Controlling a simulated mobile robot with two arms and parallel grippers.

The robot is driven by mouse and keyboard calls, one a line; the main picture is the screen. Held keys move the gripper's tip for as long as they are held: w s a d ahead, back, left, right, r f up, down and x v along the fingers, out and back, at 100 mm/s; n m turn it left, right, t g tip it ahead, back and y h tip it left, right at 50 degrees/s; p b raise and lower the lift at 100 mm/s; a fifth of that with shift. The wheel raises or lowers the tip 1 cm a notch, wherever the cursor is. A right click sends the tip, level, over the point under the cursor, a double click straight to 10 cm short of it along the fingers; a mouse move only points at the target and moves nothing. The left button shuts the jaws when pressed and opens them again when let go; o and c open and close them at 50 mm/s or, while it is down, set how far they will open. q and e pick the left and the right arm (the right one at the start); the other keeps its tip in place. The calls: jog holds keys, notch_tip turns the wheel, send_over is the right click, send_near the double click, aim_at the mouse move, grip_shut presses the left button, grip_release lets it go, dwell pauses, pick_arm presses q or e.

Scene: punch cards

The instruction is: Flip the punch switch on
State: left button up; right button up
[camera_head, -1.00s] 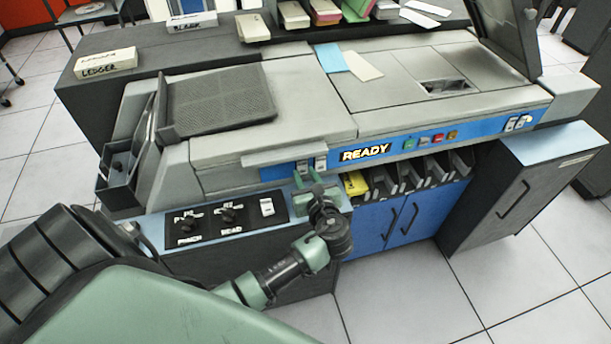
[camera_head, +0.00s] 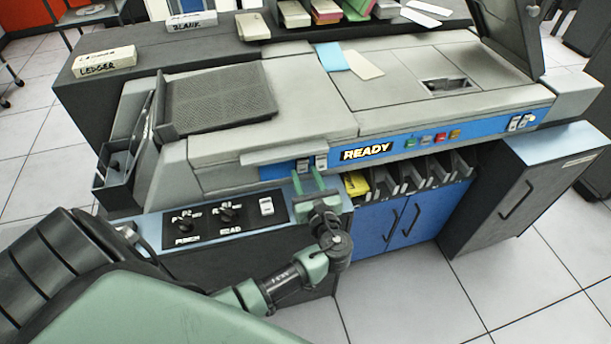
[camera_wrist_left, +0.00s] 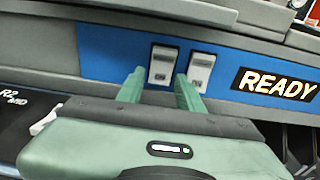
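Two small white rocker switches sit side by side on the machine's blue front strip, left of the READY sign (camera_head: 366,152): a left switch (camera_wrist_left: 162,63) and a right switch (camera_wrist_left: 201,67). Their labels are too small to read, so I cannot tell which is the punch switch. My left gripper (camera_head: 307,180) is just in front of them, its two green fingers apart with nothing held. Contact cannot be told. My right gripper is out of view.
Below left is a black panel with PUNCH and READ knobs (camera_head: 228,212) and a white switch (camera_head: 266,206). Card slots (camera_head: 412,174), one with yellow cards (camera_head: 356,184), lie right of the gripper. More buttons (camera_head: 425,140) are on the strip farther right.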

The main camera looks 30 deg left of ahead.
pick_arm(q)
jog(key=v, duration=0.7)
jog(key=shift+s+d, duration=0.15)
jog(key=shift+d, duration=0.15)
jog(key=shift+f, duration=0.1)
